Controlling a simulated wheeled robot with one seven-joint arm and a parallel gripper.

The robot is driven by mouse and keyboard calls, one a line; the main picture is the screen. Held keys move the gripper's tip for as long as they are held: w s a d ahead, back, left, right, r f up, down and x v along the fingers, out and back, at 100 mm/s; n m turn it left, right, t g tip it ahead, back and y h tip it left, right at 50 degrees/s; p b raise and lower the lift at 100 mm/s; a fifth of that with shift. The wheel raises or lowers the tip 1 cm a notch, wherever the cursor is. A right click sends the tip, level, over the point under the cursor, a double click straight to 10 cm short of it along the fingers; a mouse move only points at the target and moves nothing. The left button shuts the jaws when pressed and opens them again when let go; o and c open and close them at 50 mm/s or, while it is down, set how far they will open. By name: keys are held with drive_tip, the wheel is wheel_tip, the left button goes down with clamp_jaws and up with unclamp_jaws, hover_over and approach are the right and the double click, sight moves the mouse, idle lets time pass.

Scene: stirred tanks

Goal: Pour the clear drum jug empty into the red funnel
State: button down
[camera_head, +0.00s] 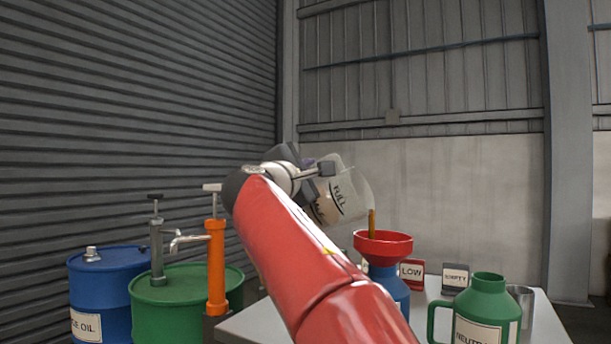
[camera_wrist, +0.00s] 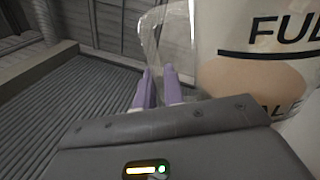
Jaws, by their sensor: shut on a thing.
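The clear drum jug (camera_head: 347,194), marked FULL, is tilted with its mouth to the right, above the red funnel (camera_head: 383,243). Amber-brown liquid shows inside it, and a brown stream (camera_head: 372,222) runs from its lip down into the funnel. The funnel stands upright in a blue container (camera_head: 391,286). My gripper (camera_head: 312,178) is shut on the jug at its left side; the arm partly hides the grip. In the wrist view, my gripper's purple fingers (camera_wrist: 158,88) are at the clear handle, and the jug's wall (camera_wrist: 262,75) shows tan liquid below the FULL line.
A green jug (camera_head: 486,312) labelled NEUTRAL stands front right on the table, with a metal cup (camera_head: 521,303) behind. LOW (camera_head: 411,272) and EMPTY (camera_head: 455,278) signs stand behind the funnel.

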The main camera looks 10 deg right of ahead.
drive_tip(key=shift+s+d+r+m+h, duration=0.15)
drive_tip(key=shift+s+d+r+m, duration=0.25)
drive_tip(key=shift+r+m, duration=0.25)
drive_tip(key=shift+s+d+r+m+h, duration=0.15)
drive_tip(key=shift+s+d+r+m, duration=0.15)
drive_tip(key=shift+d+r+m, duration=0.3)
drive_tip(key=shift+s+d+r+m+g+h, duration=0.2)
drive_tip(key=shift+s+d+r+m, duration=0.4)
drive_tip(key=shift+m, duration=0.3)
drive_tip(key=shift+s+d+r+m+g+h, duration=0.2)
drive_tip(key=shift+s+d+r+m, duration=0.3)
drive_tip(key=shift+d+m, duration=0.3)
drive_tip(key=shift+s+d+r+m+g+h+b, duration=0.15)
drive_tip(key=shift+s+d+r+m, duration=0.3)
drive_tip(key=shift+m, duration=0.25)
drive_tip(key=shift+s+d+r+m+g+h+b, duration=0.1)
drive_tip(key=shift+s+d+r+m+h, duration=0.25)
drive_tip(key=shift+d+m, duration=0.3)
drive_tip(key=shift+s+d+r+m+g+b, duration=0.2)
drive_tip(key=shift+d+r+m, duration=0.25)
drive_tip(key=shift+m, duration=0.35)
idle(0.5)
